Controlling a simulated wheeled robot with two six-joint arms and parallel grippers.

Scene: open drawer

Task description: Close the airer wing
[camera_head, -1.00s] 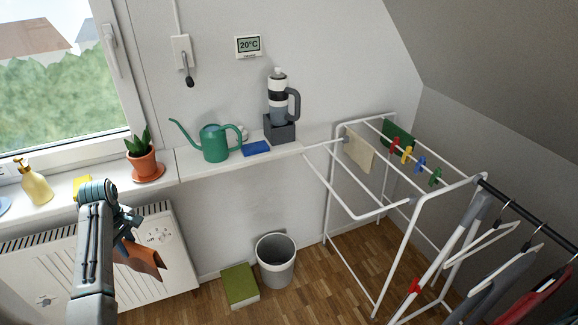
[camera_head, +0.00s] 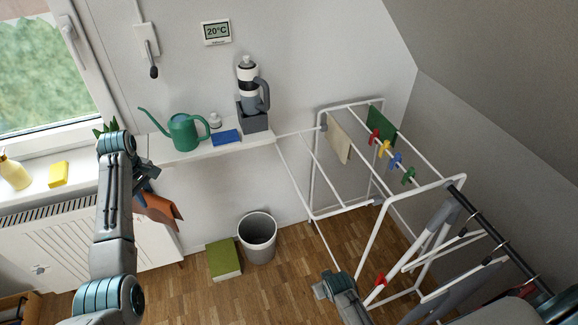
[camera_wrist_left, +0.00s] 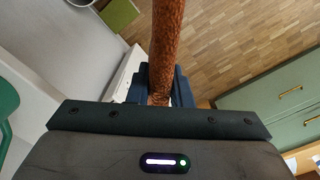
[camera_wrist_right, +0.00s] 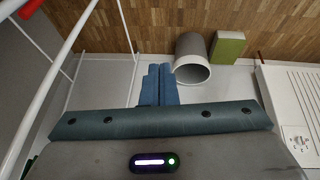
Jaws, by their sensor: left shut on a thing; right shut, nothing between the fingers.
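The white airer (camera_head: 366,238) stands at the right. Its wing (camera_head: 294,178) sticks out to the left, with its far corner by the end of the shelf. A beige cloth (camera_head: 338,138), a green cloth (camera_head: 381,124) and several coloured pegs hang on the main part. My left gripper (camera_head: 146,190) is shut on a rust-brown cloth (camera_head: 162,211) in front of the radiator, away from the airer; the cloth also hangs in the left wrist view (camera_wrist_left: 167,40). My right gripper (camera_wrist_right: 158,86) is shut and empty. In the head view my right arm is low, near the airer's front; its fingers are unclear.
A grey bin (camera_head: 257,240) and a green-topped box (camera_head: 224,260) stand on the floor left of the wing. A dark rail with hangers (camera_head: 500,238) is at the right.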

